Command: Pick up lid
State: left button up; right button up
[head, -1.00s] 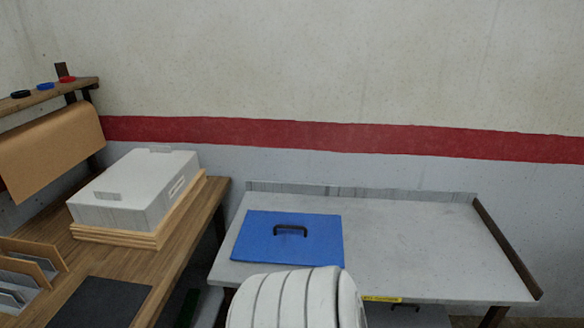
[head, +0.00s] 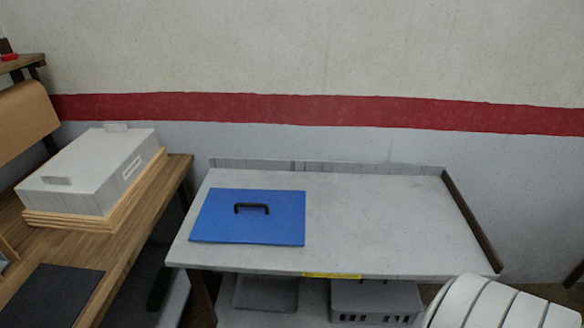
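The lid (head: 270,228) is a flat blue rectangular panel with a dark arched handle (head: 251,208) on top. It lies flat on the left part of the grey table (head: 380,225), close to its front left edge. Nothing covers it. Neither of my grippers shows in the head view. A white ribbed part of my own body shows at the bottom right, apart from the lid.
Grey bins (head: 375,299) sit under the table. The table has a raised back edge and a dark right rail (head: 470,222); its middle and right are clear. A wooden bench (head: 130,225) at left holds a pale lidded box (head: 95,172) on stacked boards.

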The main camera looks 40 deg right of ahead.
aim_at(237, 217)
jog(key=z, duration=1)
